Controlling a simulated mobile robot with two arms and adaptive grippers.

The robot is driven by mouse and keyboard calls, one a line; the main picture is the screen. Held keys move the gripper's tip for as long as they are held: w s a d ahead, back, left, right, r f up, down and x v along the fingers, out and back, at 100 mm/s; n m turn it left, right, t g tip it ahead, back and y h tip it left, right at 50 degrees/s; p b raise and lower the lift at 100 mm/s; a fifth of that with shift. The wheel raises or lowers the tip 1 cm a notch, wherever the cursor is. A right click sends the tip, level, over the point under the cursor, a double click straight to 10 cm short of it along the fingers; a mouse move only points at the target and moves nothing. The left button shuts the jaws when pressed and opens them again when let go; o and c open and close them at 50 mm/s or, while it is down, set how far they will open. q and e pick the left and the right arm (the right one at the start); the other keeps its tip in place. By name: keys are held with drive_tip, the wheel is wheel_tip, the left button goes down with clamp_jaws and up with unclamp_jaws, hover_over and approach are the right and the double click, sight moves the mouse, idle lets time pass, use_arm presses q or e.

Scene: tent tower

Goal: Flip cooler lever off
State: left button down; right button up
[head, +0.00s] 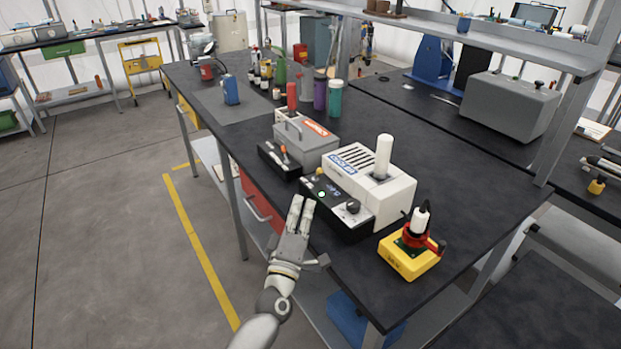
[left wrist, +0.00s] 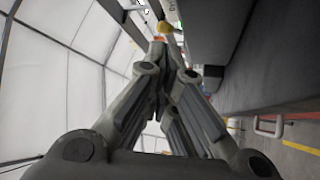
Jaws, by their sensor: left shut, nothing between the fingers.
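The cooler (head: 398,192) is a white box with top slots, a blue label and a white cylinder on top. Its black front panel carries a yellow-tipped lever (head: 319,171), a lit green light (head: 321,194) and a black knob (head: 352,207). My left gripper (head: 303,198) is shut and empty, its fingertips just in front of the panel's left part, below the lever. In the left wrist view a yellow tip (left wrist: 165,27) shows just beyond the closed fingers (left wrist: 160,45). I cannot tell whether they touch the panel. My right gripper is not in view.
A grey box with an orange-lever panel (head: 283,155) stands left of the cooler. A yellow box with a red part (head: 408,258) stands to its right. Several bottles stand farther back. A drawer handle (head: 257,210) sticks out below the bench edge.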

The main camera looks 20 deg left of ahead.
sight(311, 191)
use_arm(q)
drive_tip(key=p+x, duration=0.1)
drive_tip(key=x, duration=0.7)
drive_tip(key=shift+f, duration=0.15)
